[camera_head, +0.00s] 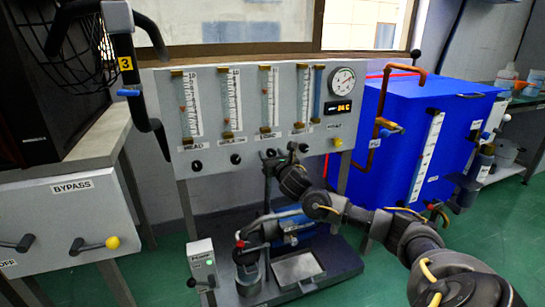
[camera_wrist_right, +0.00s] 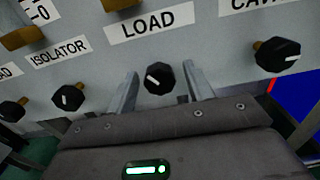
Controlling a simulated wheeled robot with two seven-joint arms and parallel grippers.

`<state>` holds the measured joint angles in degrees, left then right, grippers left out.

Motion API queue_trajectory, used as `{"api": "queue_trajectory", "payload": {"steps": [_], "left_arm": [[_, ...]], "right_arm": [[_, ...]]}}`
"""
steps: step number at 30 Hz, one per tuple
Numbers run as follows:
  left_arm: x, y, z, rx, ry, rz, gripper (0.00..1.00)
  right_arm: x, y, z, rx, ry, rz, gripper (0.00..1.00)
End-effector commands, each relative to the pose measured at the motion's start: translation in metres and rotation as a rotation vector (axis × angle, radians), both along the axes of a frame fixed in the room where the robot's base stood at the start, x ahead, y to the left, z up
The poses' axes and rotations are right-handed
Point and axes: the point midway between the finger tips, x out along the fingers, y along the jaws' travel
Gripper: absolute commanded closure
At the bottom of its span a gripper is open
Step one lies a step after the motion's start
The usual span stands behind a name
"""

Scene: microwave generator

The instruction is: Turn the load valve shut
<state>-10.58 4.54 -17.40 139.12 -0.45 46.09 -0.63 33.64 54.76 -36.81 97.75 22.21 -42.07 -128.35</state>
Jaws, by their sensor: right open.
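The load valve is a black faceted knob (camera_wrist_right: 158,78) with a white mark, under the LOAD label (camera_wrist_right: 150,22) on the grey panel. The mark slants toward the upper left in the right wrist view. My right gripper (camera_wrist_right: 160,80) is open, with one finger to each side of the knob. I cannot tell whether either finger touches it. In the head view my right gripper (camera_head: 280,156) is at the panel's lower edge and hides part of the knob row. My left gripper is not in view.
Other black knobs flank it: the isolator knob (camera_wrist_right: 68,97) on the left and another (camera_wrist_right: 277,55) on the right. Flow tubes (camera_head: 232,100) stand above. A blue tank (camera_head: 415,130) is to the right, and a pump unit (camera_head: 248,270) stands below.

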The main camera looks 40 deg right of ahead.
Motion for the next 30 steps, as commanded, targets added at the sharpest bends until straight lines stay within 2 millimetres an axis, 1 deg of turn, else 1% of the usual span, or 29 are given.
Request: {"api": "queue_trajectory", "payload": {"steps": [6,16,17,23,30], "left_arm": [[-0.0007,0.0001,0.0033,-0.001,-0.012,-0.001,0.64],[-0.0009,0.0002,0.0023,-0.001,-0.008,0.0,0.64],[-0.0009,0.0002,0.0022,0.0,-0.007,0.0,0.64],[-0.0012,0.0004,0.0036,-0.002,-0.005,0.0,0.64],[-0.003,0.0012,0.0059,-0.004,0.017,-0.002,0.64]], "right_arm": [[0.0002,-0.0002,0.0003,0.0,0.0,0.0,0.48],[-0.0002,-0.0003,0.0003,0.0,0.0,0.0,0.91],[-0.0002,-0.0003,0.0003,0.0,0.0,0.0,0.93],[-0.0004,-0.0004,0.0008,0.016,-0.006,-0.001,0.93],[-0.0003,0.0,0.0025,0.114,-0.039,0.0,0.93]]}}
